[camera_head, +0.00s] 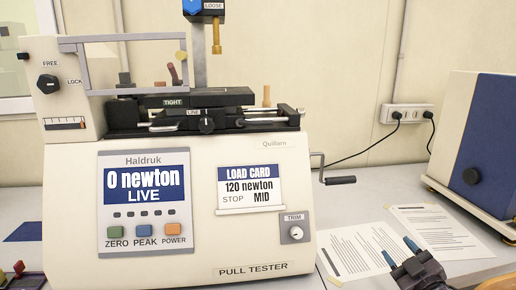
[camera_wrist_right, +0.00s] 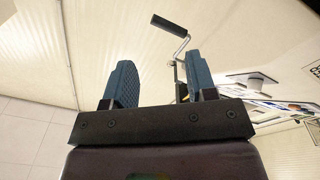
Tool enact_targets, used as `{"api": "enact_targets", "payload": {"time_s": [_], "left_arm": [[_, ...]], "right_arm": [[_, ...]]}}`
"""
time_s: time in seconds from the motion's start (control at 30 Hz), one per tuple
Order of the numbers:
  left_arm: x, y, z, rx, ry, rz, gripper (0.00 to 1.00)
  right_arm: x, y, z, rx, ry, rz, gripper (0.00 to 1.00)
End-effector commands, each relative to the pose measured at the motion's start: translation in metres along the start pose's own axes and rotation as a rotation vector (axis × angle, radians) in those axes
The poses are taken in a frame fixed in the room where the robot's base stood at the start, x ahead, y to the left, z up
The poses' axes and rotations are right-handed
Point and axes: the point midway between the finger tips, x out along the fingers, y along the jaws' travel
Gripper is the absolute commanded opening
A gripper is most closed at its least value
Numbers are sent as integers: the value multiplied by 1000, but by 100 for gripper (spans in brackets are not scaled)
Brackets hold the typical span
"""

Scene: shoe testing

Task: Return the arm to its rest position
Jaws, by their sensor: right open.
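My right gripper (camera_head: 400,251) is at the lower right of the head view, over the papers on the bench. Its two blue fingers are apart with nothing between them. In the right wrist view the open fingers (camera_wrist_right: 160,88) point toward the pull tester's side. The crank handle (camera_wrist_right: 170,26) shows beyond the fingertips there; in the head view the crank (camera_head: 338,180) sticks out from the tester's right side, apart from the gripper. The cream pull tester (camera_head: 240,240) reads 0 newton, LIVE. My left gripper is not in view.
Printed sheets (camera_head: 345,255) lie on the bench right of the tester. A blue and cream box (camera_head: 480,150) stands at the far right. A power strip (camera_head: 405,113) with cables is on the back wall.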

Motion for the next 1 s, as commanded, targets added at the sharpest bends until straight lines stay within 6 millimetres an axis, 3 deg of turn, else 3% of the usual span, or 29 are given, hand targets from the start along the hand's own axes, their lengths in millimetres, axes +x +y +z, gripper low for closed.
{"api": "enact_targets", "payload": {"time_s": [0.03, 0.2, 0.5, 0.6, 0.73, 1.0], "left_arm": [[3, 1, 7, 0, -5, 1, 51], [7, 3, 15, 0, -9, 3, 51], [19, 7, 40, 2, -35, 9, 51], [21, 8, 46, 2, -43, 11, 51], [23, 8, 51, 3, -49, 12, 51], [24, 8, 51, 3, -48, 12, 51]], "right_arm": [[-18, -28, 23, 69, -67, -22, 52], [-77, -98, 75, 262, -266, -69, 52], [-202, -206, 136, 484, -558, -106, 52], [-236, -227, 148, 525, -630, -106, 52], [-266, -241, 159, 549, -691, -104, 52], [-276, -243, 163, 550, -712, -106, 52]]}}
